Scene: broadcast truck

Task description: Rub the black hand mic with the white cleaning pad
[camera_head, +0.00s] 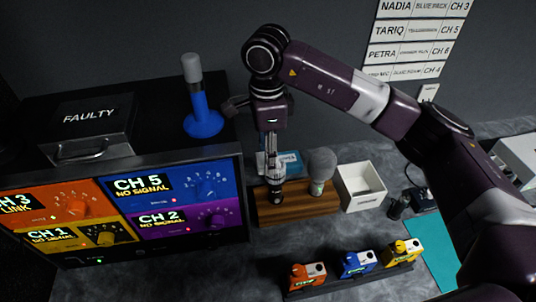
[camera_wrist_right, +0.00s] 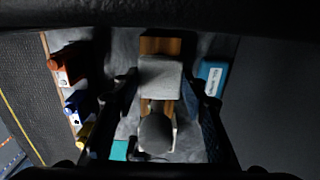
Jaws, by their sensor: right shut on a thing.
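My right gripper (camera_head: 272,178) points straight down over a wooden board (camera_head: 300,208). In the right wrist view, a pale block, which looks like the white cleaning pad (camera_wrist_right: 160,77), sits between its fingers. A small dark upright piece (camera_head: 276,195) shows directly below the gripper; I cannot tell whether it is the black hand mic or part of the fingers. A mic with a round grey head (camera_head: 322,165) stands upright on the board just right of the gripper, apart from it. Its head also shows in the wrist view (camera_wrist_right: 156,133). My left gripper is out of view.
A white open box (camera_head: 360,186) stands right of the board. A blue pack (camera_head: 287,161) lies behind the gripper. Orange (camera_head: 307,276), blue (camera_head: 357,264) and yellow (camera_head: 402,253) units stand in front.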

